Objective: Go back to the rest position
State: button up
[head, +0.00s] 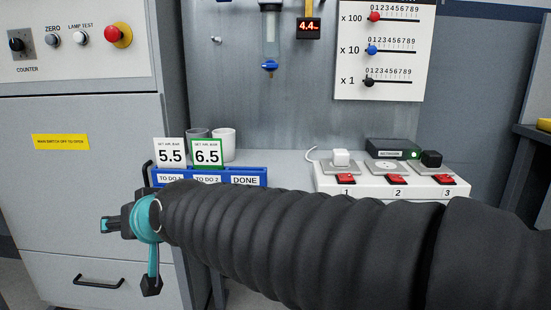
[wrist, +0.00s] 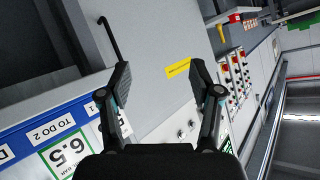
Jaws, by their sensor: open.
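My gripper (head: 130,226) is at the left of the head view, at the end of my black-sleeved arm, in front of the grey cabinet. In the wrist view my gripper (wrist: 160,80) shows two dark fingers spread apart with nothing between them. The cabinet front with its yellow label (wrist: 177,67) lies beyond the fingers. My arm stretches across the lower part of the head view and hides part of the bench front.
A blue holder (head: 250,180) with cards 5.5 (head: 170,153) and 6.5 (head: 207,153) stands behind my arm, with two cups (head: 224,143) behind. A white socket strip with red switches (head: 397,180) is right. The grey cabinet (head: 75,200) has a red stop button (head: 118,34).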

jog(key=s+d+f+g+h, duration=0.15)
jog(key=d+f, duration=0.25)
jog(key=d, duration=0.4)
jog(key=s+d+f+m+h, duration=0.1)
jog(key=s+d+f+h, duration=0.2)
jog(key=d, duration=0.6)
jog(key=s+d+f+g+h, duration=0.1)
jog(key=d+f+h, duration=0.1)
jog(key=d+f, duration=0.45)
jog(key=s+d+m+h, duration=0.1)
jog(key=s+d+m, duration=0.1)
jog(key=d, duration=0.8)
jog(key=s+d+m+h+p, duration=0.1)
jog(key=s+d+m+h, duration=0.1)
jog(key=d, duration=0.8)
jog(key=shift+s+m+t+p, duration=0.3)
jog(key=shift+s+m+t, duration=0.15)
jog(key=shift+s+m, duration=0.45)
jog(key=shift+h, duration=0.25)
dwell(1.0)
